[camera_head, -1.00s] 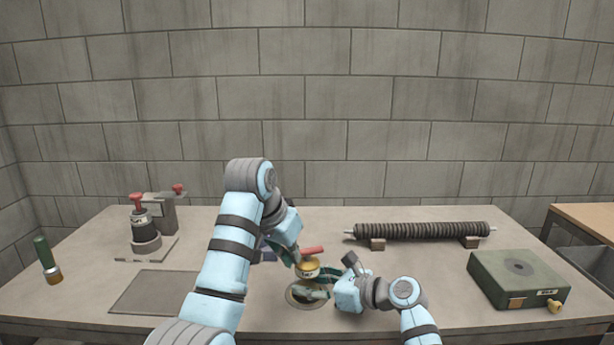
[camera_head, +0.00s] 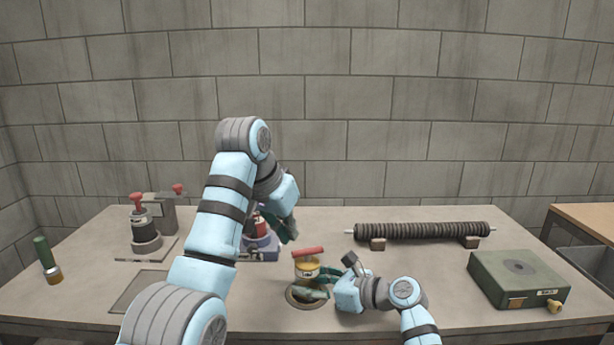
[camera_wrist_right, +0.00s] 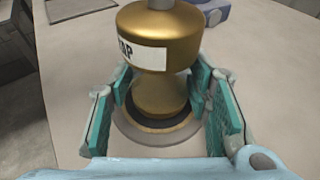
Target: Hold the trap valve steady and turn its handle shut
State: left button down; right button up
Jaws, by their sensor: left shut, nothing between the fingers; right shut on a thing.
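The trap valve is a brass body (camera_head: 306,268) with a white label and a red handle (camera_head: 308,251) on top. It stands upright in a round dark-rimmed base on the bench. The label, partly reading "AP", shows on the brass body (camera_wrist_right: 150,50) in the right wrist view. My right gripper (camera_head: 318,284) is shut on the valve's lower body; its green finger pads (camera_wrist_right: 165,110) lie on both sides of the narrow part. My left gripper (camera_head: 288,232) is shut and empty, up and left of the handle, apart from it. The handle lies roughly level across the top.
A blue-based device with a red part (camera_head: 262,240) stands behind my left gripper, partly hidden. A red-knobbed device (camera_head: 145,230) and a green-handled tool (camera_head: 46,260) are at left. A ribbed roller (camera_head: 422,231) and green box (camera_head: 519,279) are at right.

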jog(key=o, duration=0.9)
jog(key=shift+o, duration=0.2)
